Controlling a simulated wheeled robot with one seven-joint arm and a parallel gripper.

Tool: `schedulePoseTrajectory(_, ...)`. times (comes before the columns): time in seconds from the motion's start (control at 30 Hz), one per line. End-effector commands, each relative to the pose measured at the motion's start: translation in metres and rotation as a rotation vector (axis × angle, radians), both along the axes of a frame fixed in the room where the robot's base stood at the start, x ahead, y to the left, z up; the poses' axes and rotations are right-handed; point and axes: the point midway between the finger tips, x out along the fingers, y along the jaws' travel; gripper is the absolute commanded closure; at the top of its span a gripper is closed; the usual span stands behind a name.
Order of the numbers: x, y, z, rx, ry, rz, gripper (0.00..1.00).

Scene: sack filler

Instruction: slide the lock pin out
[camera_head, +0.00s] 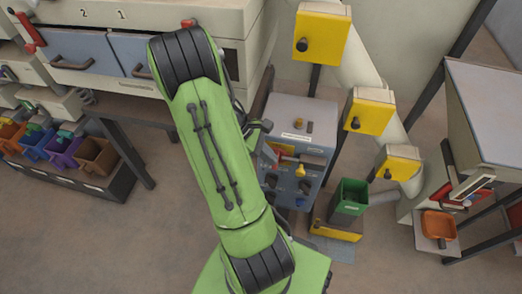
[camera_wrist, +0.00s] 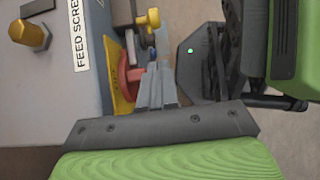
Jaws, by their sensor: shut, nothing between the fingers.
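A grey control box (camera_head: 303,118) stands at the centre of the head view, partly covered by my green arm. In the wrist view its face (camera_wrist: 70,75) carries a "FEED SCRE…" label. A small yellow-headed pin (camera_wrist: 148,19) sticks out near the top; I cannot tell for sure that it is the lock pin. A red handle (camera_wrist: 131,72) on a yellow plate sits left of my fingers. My gripper (camera_wrist: 160,38) is shut and empty, its tips just below and right of the yellow-headed pin, with no clear contact.
A brass-coloured knob (camera_wrist: 30,35) stands out on the box's left part. Yellow boxes (camera_head: 369,112) line a pale pipe on the right. A green bin (camera_head: 350,196) stands right of the control box. Coloured bins (camera_head: 62,151) sit at left under a bench.

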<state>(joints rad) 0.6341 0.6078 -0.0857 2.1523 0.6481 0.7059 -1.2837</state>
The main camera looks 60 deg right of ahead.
Motion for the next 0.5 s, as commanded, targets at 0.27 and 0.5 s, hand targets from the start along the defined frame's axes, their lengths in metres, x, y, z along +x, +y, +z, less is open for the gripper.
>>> schedulePoseTrajectory(0.27, -0.042, -0.009, -0.029, 0.000, 0.000, -0.003, 1.00)
schedulePoseTrajectory(0.5, -0.054, -0.012, -0.030, 0.000, 0.000, 0.000, 1.00)
